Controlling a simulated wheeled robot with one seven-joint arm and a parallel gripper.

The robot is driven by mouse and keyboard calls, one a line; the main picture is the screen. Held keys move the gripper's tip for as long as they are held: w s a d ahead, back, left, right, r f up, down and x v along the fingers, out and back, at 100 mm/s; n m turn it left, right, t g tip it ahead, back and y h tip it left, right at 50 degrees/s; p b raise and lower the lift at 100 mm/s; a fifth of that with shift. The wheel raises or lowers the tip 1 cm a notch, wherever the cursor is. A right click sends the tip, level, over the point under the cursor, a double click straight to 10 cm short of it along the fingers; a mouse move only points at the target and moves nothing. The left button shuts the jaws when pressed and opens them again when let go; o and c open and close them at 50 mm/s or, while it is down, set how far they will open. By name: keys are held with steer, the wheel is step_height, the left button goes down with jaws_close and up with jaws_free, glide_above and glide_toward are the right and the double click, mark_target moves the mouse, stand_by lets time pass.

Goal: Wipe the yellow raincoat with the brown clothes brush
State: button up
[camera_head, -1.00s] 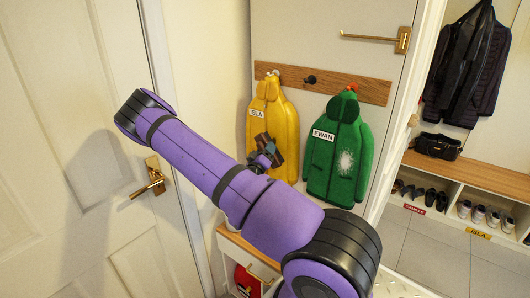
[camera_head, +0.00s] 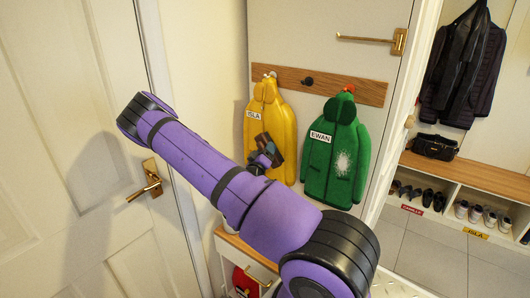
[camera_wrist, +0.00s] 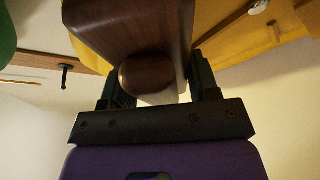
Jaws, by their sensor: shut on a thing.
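The yellow raincoat (camera_head: 284,118), labelled ISLA, hangs from a peg on the wooden rail. It also fills the top of the wrist view (camera_wrist: 240,22). My gripper (camera_head: 264,157) is in front of the raincoat's lower part. In the wrist view my gripper (camera_wrist: 155,88) is shut on the handle of the brown clothes brush (camera_wrist: 135,30), with a dark finger on each side of the rounded handle end. The brush also shows in the head view (camera_head: 270,146), tilted against the coat's front. Whether its bristles touch the coat cannot be told.
A green coat (camera_head: 318,168) labelled EWAN, with a white patch, hangs just right of the raincoat. The wooden peg rail (camera_head: 365,92) is above both. A white door (camera_head: 70,220) stands at left, and a shoe bench (camera_head: 490,177) at right.

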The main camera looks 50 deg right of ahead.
mark_target(265, 142)
steer(key=shift+d, duration=0.15)
steer(key=shift+r, duration=0.15)
steer(key=shift+r, duration=1.9)
steer(key=shift+f, duration=2)
steer(key=shift+w, duration=0.1)
steer(key=shift+r, duration=2)
steer(key=shift+f, duration=2.05)
